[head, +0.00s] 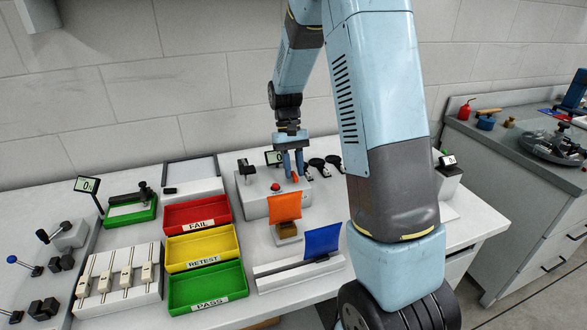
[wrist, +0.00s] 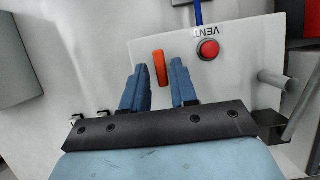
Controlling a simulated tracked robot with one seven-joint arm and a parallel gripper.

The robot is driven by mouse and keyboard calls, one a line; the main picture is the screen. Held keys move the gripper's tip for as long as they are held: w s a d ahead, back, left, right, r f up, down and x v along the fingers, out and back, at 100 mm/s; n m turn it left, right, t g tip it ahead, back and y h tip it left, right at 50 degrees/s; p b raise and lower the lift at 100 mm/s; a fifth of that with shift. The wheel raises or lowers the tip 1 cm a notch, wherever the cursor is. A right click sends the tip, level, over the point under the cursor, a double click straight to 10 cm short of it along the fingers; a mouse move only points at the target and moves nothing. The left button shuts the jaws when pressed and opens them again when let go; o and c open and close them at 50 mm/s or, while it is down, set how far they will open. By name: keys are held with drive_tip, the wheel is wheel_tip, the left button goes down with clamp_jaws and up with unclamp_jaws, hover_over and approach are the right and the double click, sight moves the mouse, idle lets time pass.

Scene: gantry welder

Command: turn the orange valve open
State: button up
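The orange valve handle (wrist: 160,67) is a short rounded bar on a light grey panel in the wrist view. In the head view only a small bit of it (head: 295,178) shows by my fingertips. My gripper (wrist: 155,72) is open, with one blue finger on each side of the handle in the picture. The right finger looks close to the handle, with a wider gap on the left. I cannot tell whether a finger touches it. In the head view my gripper (head: 292,173) points down over the grey box (head: 257,206).
A red button (wrist: 208,50) marked VENT sits right of the handle. A grey peg (wrist: 275,80) sticks out at the right. Orange (head: 285,207) and blue (head: 322,241) flags stand in front of the box. Red (head: 213,201), yellow (head: 237,238) and green (head: 243,275) trays are left.

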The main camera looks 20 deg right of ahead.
drive_tip(key=shift+o, duration=0.8)
drive_tip(key=v, duration=1.3)
drive_tip(key=shift+w+r, duration=0.2)
drive_tip(key=shift+r, duration=0.1)
drive_tip(key=s+r+t, duration=0.4)
drive_tip(key=s+r, duration=0.5)
drive_tip(key=s, duration=0.4)
drive_tip(key=s+t, duration=0.6)
drive_tip(key=s, duration=1)
drive_tip(key=shift+a, duration=0.15)
